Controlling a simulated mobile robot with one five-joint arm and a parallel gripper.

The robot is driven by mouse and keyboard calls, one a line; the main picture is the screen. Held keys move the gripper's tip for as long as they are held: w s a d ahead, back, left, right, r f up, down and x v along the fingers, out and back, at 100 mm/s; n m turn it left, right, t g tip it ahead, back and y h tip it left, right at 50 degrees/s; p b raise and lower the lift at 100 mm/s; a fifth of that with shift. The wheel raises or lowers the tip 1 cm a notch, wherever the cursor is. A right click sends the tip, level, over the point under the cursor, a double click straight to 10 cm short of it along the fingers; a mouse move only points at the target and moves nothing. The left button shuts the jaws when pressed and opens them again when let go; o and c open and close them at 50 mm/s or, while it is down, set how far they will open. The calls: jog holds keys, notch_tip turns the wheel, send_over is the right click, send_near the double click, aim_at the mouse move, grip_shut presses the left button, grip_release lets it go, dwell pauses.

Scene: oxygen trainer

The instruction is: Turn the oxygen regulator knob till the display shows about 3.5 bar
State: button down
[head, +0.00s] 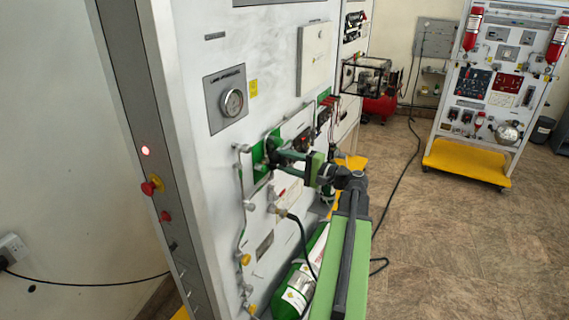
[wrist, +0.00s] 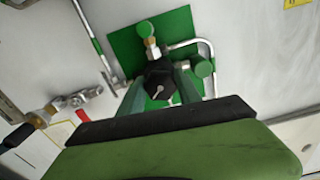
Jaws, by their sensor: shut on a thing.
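The regulator knob (wrist: 157,76) is black, with a white mark on its face. It sits in front of a green plate (wrist: 124,46) on the white panel. My gripper (wrist: 160,88) is shut on the knob, with one green finger on each side of it. In the head view my gripper (head: 273,152) reaches the panel from the right, and its fingers largely hide the knob. I cannot make out a bar figure on any display.
Pipes and small green-capped fittings (wrist: 205,69) stand close around the knob. A red emergency button (head: 151,187) is on the panel's left edge. The floor (head: 450,250) to the right is mostly clear, with a black cable across it.

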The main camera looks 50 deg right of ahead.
jog(key=shift+d, duration=0.15)
jog(key=c, duration=0.9)
grip_release()
jog(key=shift+s, duration=0.1)
jog(key=shift+o, duration=0.3)
jog(key=v, duration=1.7)
jog(key=shift+s, duration=0.2)
jog(key=shift+f, duration=0.1)
